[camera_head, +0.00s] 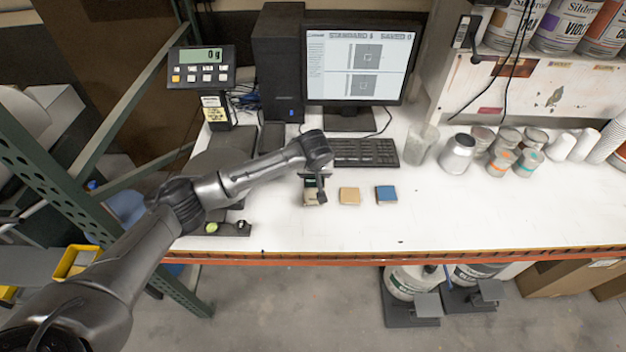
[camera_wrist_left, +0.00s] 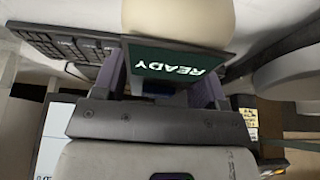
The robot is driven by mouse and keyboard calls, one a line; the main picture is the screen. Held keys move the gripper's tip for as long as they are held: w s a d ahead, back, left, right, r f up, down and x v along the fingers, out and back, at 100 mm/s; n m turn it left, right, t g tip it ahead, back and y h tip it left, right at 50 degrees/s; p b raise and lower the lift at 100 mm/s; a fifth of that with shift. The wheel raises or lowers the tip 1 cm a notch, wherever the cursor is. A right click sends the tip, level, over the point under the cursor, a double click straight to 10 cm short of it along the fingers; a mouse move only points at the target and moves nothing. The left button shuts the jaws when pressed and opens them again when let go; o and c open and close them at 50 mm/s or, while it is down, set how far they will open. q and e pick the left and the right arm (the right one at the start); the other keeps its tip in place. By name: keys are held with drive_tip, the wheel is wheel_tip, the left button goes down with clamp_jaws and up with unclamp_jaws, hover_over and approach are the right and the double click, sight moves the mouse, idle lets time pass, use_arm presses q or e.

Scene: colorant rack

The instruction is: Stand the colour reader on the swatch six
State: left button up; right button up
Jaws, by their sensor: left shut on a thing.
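The colour reader has a cream body and a dark screen that reads READY; its screen (camera_wrist_left: 178,62) shows close up in the left wrist view. My left gripper (camera_wrist_left: 165,88) is shut on the reader, one finger on each side of it. In the head view the reader (camera_head: 312,197) is partly hidden below my left gripper (camera_head: 315,180), over the white bench. A tan swatch (camera_head: 349,196) and a blue swatch (camera_head: 386,194) lie to its right. I cannot tell whether a swatch lies under the reader, or which swatch is six. My right gripper is not in view.
A keyboard (camera_head: 365,153) and a monitor (camera_head: 362,65) headed "STANDARD 6 SAVED 0" stand behind. A scale display (camera_head: 201,66) is at the back left. Jars (camera_head: 458,153) and cups fill the back right. The white bench (camera_head: 470,215) is clear at the front right.

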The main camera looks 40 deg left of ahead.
use_arm(q)
drive_tip(key=shift+a+f, duration=0.1)
drive_tip(key=shift+a, duration=0.15)
drive_tip(key=shift+f, duration=2)
drive_tip(key=shift+f, duration=0.1)
drive_tip(key=o, duration=1.3)
drive_tip(key=shift+f, duration=0.1)
drive_tip(key=shift+o, duration=0.2)
